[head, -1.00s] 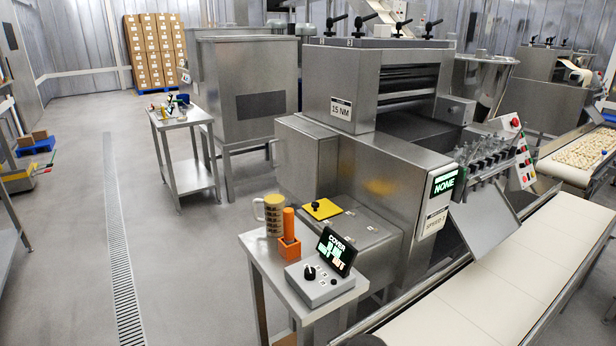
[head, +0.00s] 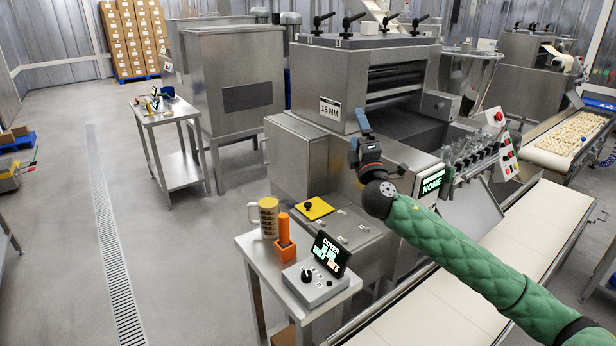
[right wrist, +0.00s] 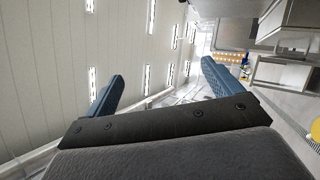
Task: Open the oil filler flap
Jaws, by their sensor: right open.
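The oil filler flap appears to be the yellow plate with a black knob (head: 315,208). It lies flat on the low steel housing (head: 350,230) at the front of the pasta machine. My right gripper (head: 362,122) is in the air in front of the machine's upper body, above and to the right of the yellow flap, not touching it. In the right wrist view its two blue fingers (right wrist: 160,85) are spread with nothing between them. My left gripper is in neither view.
A white conveyor belt (head: 470,290) runs at the right. Open floor lies at the left.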

